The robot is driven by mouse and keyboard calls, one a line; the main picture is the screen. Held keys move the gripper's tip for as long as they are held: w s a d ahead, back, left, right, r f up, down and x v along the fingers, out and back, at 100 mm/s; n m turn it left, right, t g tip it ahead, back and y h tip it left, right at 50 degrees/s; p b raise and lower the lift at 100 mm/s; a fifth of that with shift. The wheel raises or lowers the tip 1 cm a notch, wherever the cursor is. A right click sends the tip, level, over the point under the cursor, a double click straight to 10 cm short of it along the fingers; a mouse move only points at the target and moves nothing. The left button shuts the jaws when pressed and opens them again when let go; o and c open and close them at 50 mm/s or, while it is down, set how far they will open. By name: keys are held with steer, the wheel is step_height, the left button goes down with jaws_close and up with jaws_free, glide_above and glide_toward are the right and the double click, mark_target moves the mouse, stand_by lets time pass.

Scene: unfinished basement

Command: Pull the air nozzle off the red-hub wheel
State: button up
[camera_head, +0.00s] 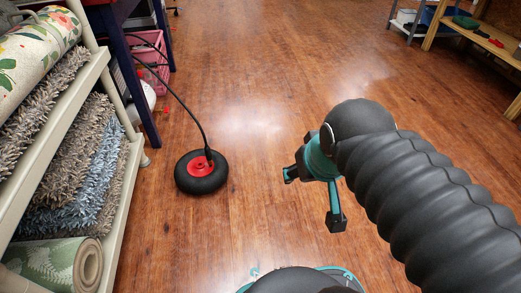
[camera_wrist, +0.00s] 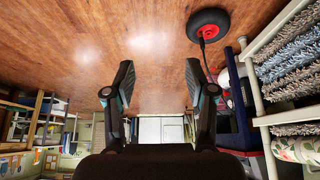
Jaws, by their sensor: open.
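The red-hub wheel (camera_head: 201,172) is a black tyre lying flat on the wooden floor, left of centre in the head view. It also shows upside down at the top of the wrist view (camera_wrist: 208,25). The air nozzle (camera_head: 208,154) is a small black fitting at the wheel's hub, with a black hose running from it up to the left. Whether it is seated on the valve is too small to tell. My gripper (camera_head: 311,200) is open and empty, to the right of the wheel and apart from it. Its fingers show in the wrist view (camera_wrist: 160,85).
A shelf with rolled rugs (camera_head: 62,165) stands along the left. A dark blue table (camera_head: 140,80) stands behind the wheel, with a pink basket (camera_head: 151,62) under it. A wooden bench (camera_head: 480,42) is at the far right. The middle floor is clear.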

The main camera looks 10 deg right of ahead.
steer(key=w+d+n+t+p, duration=0.2)
steer(key=w, duration=2)
steer(key=w+a+f+n+t+p, duration=0.1)
steer(key=w+f, duration=0.3)
steer(key=w, duration=0.3)
steer(key=w+a+f+n+t+p, duration=0.1)
steer(key=w+f, duration=0.3)
steer(key=w, duration=0.3)
steer(key=n+y+p, duration=0.3)
steer(key=n+y, duration=0.1)
steer(key=y, duration=0.6)
glide_toward(209, 150)
steer(key=shift+t, duration=0.3)
steer(key=x, duration=1.1)
steer(key=shift+a+f+b, duration=0.15)
steer(key=shift+f+b, duration=0.1)
steer(key=shift+b, duration=0.1)
jaws_close()
